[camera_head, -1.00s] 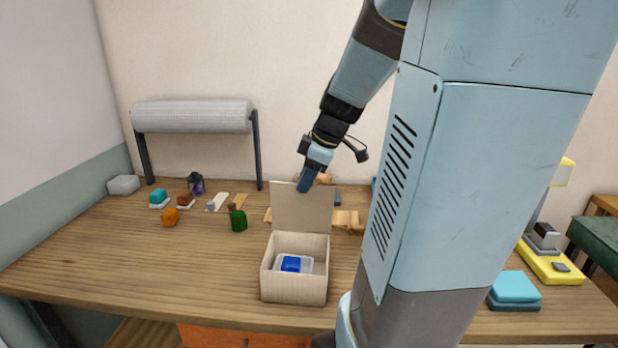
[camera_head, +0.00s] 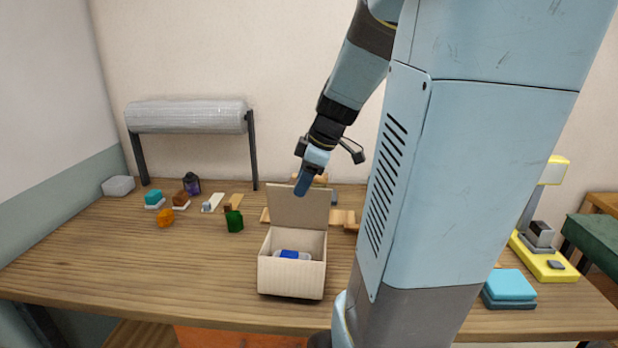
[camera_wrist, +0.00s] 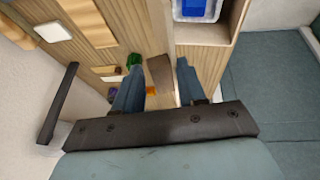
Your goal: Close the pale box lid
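The pale box (camera_head: 291,278) stands near the front edge of the table with its lid (camera_head: 300,208) raised at the back. A clear tray with a blue item (camera_head: 293,255) lies inside. It also shows at the top of the wrist view (camera_wrist: 197,9).
A green block (camera_head: 234,221) and an orange lump (camera_head: 166,218) lie left of the box. Wooden pieces (camera_head: 342,217) lie behind it. A bubble-wrap roll (camera_head: 188,117) stands at the back left.

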